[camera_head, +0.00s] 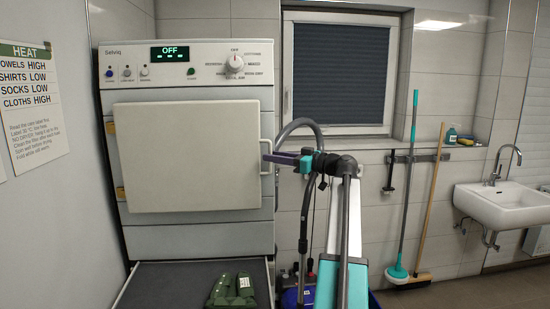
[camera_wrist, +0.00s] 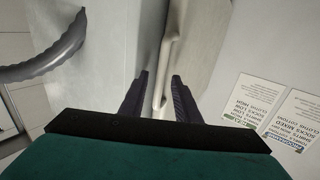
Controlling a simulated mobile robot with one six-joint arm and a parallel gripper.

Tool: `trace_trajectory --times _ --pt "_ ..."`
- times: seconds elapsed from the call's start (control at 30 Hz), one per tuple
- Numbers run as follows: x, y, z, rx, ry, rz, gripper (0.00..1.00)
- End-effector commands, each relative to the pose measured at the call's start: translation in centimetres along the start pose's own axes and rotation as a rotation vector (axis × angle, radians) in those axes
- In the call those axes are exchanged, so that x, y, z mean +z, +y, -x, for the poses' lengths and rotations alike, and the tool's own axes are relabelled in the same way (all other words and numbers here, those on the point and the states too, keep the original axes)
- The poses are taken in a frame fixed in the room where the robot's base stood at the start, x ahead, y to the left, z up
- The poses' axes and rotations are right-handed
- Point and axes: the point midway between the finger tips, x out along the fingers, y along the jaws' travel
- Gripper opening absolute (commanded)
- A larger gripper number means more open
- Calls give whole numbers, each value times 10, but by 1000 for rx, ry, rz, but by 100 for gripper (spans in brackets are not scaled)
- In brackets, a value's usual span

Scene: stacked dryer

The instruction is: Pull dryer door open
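The dryer door (camera_head: 187,157) is a square cream panel on the front of the white dryer, with hinges on its left side. It looks shut or nearly so. Its pale upright bar handle (camera_head: 266,174) is on the right edge. My gripper (camera_head: 272,158) reaches the handle from the right at its upper part. In the wrist view, the two dark fingers of my gripper (camera_wrist: 160,76) are apart, with the handle (camera_wrist: 168,45) running between them. A gap shows beside the handle, and contact is not clear.
The control panel (camera_head: 187,64) reads OFF. Below the door, a dark pulled-out shelf (camera_head: 160,283) holds a green object (camera_head: 232,291). A grey hose (camera_head: 300,124) curves close behind my gripper. A wall with a HEAT sign (camera_head: 33,95) stands left of the dryer.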

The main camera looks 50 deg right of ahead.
Motion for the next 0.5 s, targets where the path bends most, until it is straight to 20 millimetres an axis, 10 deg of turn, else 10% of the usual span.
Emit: trace_trajectory --times 0.2,0.5 --pt "0 0 0 0 0 0 0" --pt "0 -1 0 0 0 0 0"
